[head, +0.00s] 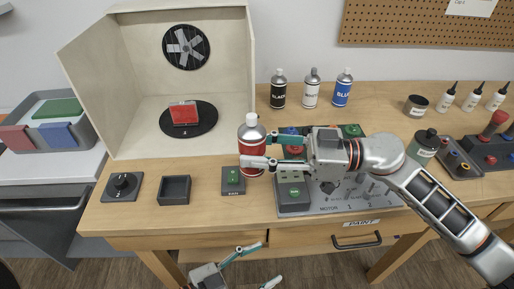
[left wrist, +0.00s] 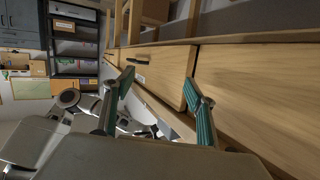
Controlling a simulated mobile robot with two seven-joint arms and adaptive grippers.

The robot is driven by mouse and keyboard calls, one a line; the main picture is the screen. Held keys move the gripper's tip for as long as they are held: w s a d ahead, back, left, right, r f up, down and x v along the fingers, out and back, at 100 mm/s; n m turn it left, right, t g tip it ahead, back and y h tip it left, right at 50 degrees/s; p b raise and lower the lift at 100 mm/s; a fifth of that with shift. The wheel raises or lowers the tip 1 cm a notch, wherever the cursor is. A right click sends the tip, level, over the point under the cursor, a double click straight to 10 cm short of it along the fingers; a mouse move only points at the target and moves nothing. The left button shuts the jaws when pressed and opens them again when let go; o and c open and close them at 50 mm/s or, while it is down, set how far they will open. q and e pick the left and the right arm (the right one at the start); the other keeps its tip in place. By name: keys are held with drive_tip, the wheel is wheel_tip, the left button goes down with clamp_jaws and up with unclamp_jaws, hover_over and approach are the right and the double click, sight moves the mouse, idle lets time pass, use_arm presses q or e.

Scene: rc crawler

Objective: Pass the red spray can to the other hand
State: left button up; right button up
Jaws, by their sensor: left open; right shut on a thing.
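The red spray can (head: 251,150) has a red body and a grey-white top. It is upright in the head view, just right of the spray booth. My right gripper (head: 257,150) comes from the right and is shut on the can, with a finger across its body. I cannot tell whether the can's base touches the table. My left gripper (head: 257,266) is open and empty, low in front of the table's front edge and well below the can. Its two fingers also show in the left wrist view (left wrist: 160,105), apart with nothing between them; the can is not in that view.
The booth (head: 91,70) holds a red block (head: 184,113) on a black turntable. Black (head: 278,90), white and blue cans stand behind. The control panel (head: 340,206) lies under my right arm.

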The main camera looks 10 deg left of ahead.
use_arm(q)
drive_tip(key=s+a+f+n+y, duration=0.2)
drive_tip(key=a+f+n+y, duration=0.4)
drive_tip(key=f, duration=0.3)
use_arm(e)
drive_tip(key=shift+s, duration=0.1)
use_arm(q)
drive_tip(key=w+a+f+t+y, duration=0.1)
drive_tip(key=w+a+f, duration=0.3)
drive_tip(key=a, duration=0.6)
drive_tip(key=shift+w+a+y, duration=0.25)
drive_tip(key=shift+w+y, duration=0.05)
drive_tip(key=shift+y, duration=0.5)
